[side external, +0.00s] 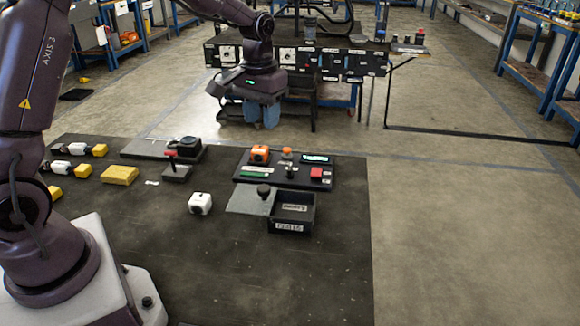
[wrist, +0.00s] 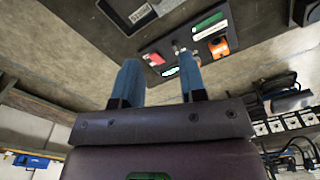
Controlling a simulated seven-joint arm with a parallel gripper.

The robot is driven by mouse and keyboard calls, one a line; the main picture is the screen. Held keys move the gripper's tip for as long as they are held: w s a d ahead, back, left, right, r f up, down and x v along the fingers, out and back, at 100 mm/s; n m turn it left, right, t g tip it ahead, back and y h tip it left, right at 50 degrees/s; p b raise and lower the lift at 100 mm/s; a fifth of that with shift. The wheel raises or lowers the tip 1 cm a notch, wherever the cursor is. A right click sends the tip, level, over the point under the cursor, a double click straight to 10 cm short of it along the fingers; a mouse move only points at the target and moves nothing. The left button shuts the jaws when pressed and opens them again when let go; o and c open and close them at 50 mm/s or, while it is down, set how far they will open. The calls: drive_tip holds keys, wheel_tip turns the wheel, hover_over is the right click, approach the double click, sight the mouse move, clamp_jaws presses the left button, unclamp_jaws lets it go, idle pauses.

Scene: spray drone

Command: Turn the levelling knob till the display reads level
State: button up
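A dark panel (side external: 258,178) lies on the mat and carries several small parts. On it are a small display (side external: 315,159) with a pale lit edge, an upright black knob or lever (side external: 290,171) and a small orange knob (side external: 287,151). I cannot tell which is the levelling knob, and the display's reading is too small to make out. My gripper (side external: 261,122) hangs in the air above and behind the panel, touching nothing. In the wrist view my gripper (wrist: 160,62) has its two blue fingers well apart and nothing between them.
The panel also bears an orange block (side external: 259,154), a green bar (side external: 255,174) and a red block (side external: 316,173). In front stands a black open bin (side external: 291,226) beside a grey plate (side external: 243,202). The mat's front is clear.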

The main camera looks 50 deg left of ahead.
sight(290, 167)
drive_tip(key=w+a+f+n, duration=0.2)
drive_tip(key=w+a+f, duration=0.15)
drive_tip(key=w, duration=0.25)
drive_tip(key=w+a+f+n, duration=0.2)
drive_tip(key=w+a+f, duration=0.1)
drive_tip(key=w+f, duration=0.25)
drive_tip(key=shift+n, duration=0.3)
wheel_tip(290, 167, down, 12)
drive_tip(key=shift+w+f, duration=0.1)
drive_tip(key=shift+f, duration=0.05)
clamp_jaws()
